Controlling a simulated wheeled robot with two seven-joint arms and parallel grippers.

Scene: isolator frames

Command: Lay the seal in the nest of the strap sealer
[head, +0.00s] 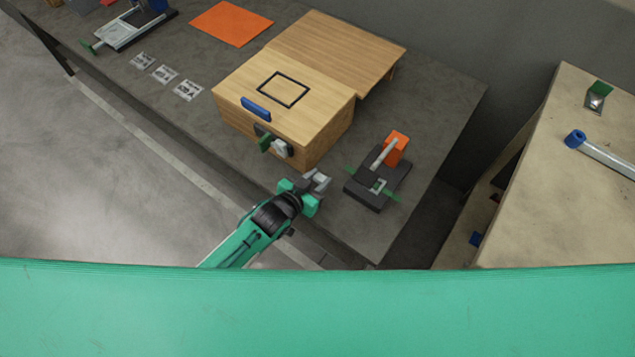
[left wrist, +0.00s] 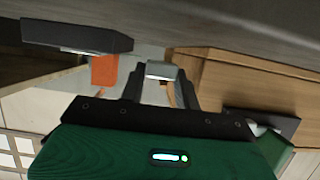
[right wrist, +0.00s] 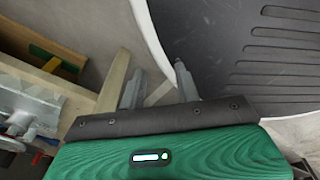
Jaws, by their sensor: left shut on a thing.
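The seal (left wrist: 162,70) is a small grey metal piece held between the fingertips of my left gripper (left wrist: 160,82), and it also shows in the head view (head: 322,180). The strap sealer (head: 365,194) is a dark block with an orange upright (head: 397,148), a pale lever and a green strip across it. It stands right of my left gripper (head: 316,184), with a gap between. In the left wrist view the sealer (left wrist: 75,36) is upper left, apart from the seal. The nest is too small to make out clearly. My right gripper (right wrist: 158,75) shows only in its wrist view, fingers apart and empty.
A wooden box (head: 245,105) with a blue handle and a green-and-grey fitting stands left of the sealer. The grey bench (head: 440,100) is clear behind the sealer. A pale table (head: 540,170) stands across a gap at right, bearing a blue-ended tube (head: 605,157).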

